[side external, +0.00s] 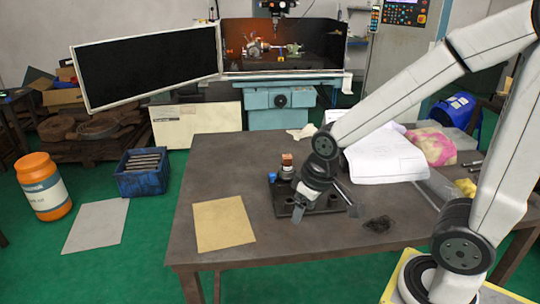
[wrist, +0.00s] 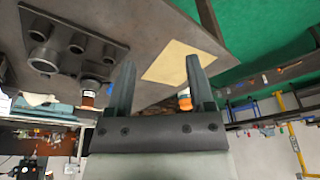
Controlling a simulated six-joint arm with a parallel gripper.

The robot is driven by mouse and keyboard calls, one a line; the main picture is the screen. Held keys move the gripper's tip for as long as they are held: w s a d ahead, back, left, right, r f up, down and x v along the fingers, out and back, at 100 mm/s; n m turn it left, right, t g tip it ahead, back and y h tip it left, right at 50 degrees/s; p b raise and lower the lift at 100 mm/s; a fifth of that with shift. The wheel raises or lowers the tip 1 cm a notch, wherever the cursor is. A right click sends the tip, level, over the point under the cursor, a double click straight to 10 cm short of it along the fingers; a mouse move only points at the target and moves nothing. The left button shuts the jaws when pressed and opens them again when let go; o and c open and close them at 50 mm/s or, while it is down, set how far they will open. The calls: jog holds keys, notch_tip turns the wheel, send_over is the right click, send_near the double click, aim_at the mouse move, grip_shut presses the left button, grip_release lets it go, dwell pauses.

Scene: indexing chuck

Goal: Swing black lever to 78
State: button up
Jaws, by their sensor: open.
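A dark chuck plate (side external: 283,205) lies on the table under my gripper (side external: 321,206). In the wrist view the plate (wrist: 62,25) carries several short grey cylinders at the upper left. A part with a copper-coloured band (wrist: 90,86) stands on it; it also shows in the side view as a reddish-brown block (side external: 287,160) on a pale part. My gripper (wrist: 160,62) is open and empty, with its fingers apart, beside the plate in the wrist view. I cannot make out the black lever or any scale number; my wrist hides part of the plate in the side view.
A tan sheet (side external: 223,223) lies on the table (side external: 190,190) left of the plate. A dark tangled clump (side external: 379,223) lies to the right. White paper (side external: 385,158) and a pink-yellow cloth (side external: 432,147) lie behind. The table's front strip is clear.

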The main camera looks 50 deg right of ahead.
jog(key=w+d+r+m+g, duration=0.1)
jog(key=w+d+r+m, duration=0.25)
jog(key=w+d, duration=1.2)
jog(key=d+f+g, duration=0.2)
jog(key=d, duration=1.6)
jog(key=shift+m, duration=0.45)
jog(key=f, duration=0.4)
jog(key=shift+w+d+f, duration=0.1)
jog(key=shift+w+f, duration=0.1)
jog(key=shift+f, duration=0.45)
jog(key=shift+f, duration=3.85)
